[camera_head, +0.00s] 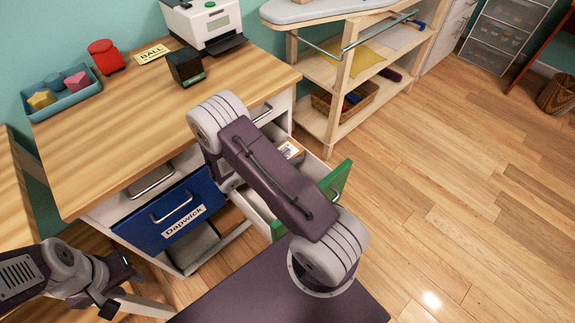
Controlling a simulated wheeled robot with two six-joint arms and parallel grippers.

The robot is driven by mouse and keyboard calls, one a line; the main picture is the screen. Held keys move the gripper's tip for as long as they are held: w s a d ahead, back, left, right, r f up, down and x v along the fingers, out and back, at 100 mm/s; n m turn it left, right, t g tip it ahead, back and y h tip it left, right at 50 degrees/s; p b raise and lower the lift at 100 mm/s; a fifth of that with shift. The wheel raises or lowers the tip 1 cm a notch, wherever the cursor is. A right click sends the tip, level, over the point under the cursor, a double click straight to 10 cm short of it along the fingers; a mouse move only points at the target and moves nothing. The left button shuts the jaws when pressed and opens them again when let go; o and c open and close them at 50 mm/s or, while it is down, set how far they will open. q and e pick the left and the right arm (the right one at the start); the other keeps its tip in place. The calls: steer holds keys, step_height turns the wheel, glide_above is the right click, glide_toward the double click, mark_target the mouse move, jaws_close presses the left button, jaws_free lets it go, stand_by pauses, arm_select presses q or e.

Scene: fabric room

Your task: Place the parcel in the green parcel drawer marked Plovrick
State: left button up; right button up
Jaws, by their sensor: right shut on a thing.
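The green drawer (338,182) is pulled out from the desk's right side; my right arm crosses in front of it and hides its middle and any name label.
A blue drawer (170,212) marked Dapwick is left of the green one. The wooden desktop (130,130) holds a blue tray of shapes (62,95), a red item (105,57), a dark box (186,67) and a printer (207,22). Open floor (450,200) lies right.

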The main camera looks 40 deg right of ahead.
step_height(320, 180, down, 5)
steer(key=shift+f+b, duration=0.1)
steer(key=shift+b, duration=1)
steer(key=shift+f, duration=0.15)
steer(key=shift+s+f, duration=0.1)
steer(key=shift+f, duration=0.1)
